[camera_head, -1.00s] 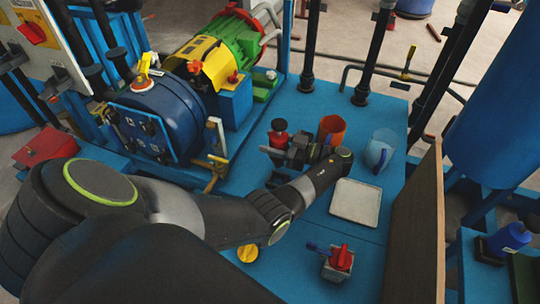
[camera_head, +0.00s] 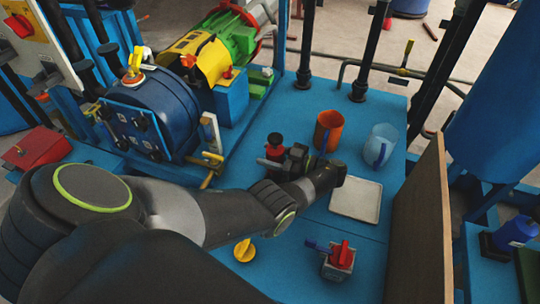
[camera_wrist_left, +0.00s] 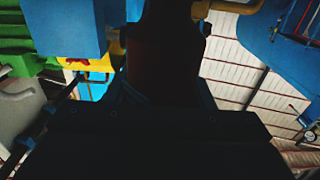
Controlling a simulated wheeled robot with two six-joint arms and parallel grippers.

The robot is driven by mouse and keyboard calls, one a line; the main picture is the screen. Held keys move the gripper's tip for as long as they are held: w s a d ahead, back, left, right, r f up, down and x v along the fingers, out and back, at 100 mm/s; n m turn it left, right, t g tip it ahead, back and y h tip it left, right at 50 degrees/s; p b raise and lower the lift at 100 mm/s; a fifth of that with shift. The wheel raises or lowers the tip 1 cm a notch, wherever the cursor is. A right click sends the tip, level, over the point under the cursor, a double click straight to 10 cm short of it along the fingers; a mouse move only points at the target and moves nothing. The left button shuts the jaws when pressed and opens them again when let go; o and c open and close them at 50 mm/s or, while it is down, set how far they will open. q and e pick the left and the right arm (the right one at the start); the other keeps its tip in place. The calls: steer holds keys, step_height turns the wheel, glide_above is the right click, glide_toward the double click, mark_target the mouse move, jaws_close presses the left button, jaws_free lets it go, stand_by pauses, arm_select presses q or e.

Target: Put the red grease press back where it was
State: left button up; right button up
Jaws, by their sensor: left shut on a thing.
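The red grease press (camera_head: 275,151), a small upright red body with a black top, stands between the fingers of my left gripper (camera_head: 273,163) in the head view. The gripper is shut on it. In the left wrist view the press (camera_wrist_left: 165,65) is a dark reddish shape running up between the dark fingers, mostly in shadow. Its lower end is hidden by the gripper in the head view, so I cannot tell whether it touches the blue bench (camera_head: 300,100). My right gripper is not in view.
An orange cup (camera_head: 329,130) and a light blue cup (camera_head: 381,146) stand right of the press. A pale tray (camera_head: 356,199) and a red-handled valve block (camera_head: 340,260) lie nearer. The blue vessel (camera_head: 155,115) is on the left; a wooden panel (camera_head: 420,220) bounds the right.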

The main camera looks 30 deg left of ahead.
arm_select(q)
steer(key=shift+f+b, duration=0.25)
steer(key=shift+b, duration=0.1)
steer(key=o, duration=1.3)
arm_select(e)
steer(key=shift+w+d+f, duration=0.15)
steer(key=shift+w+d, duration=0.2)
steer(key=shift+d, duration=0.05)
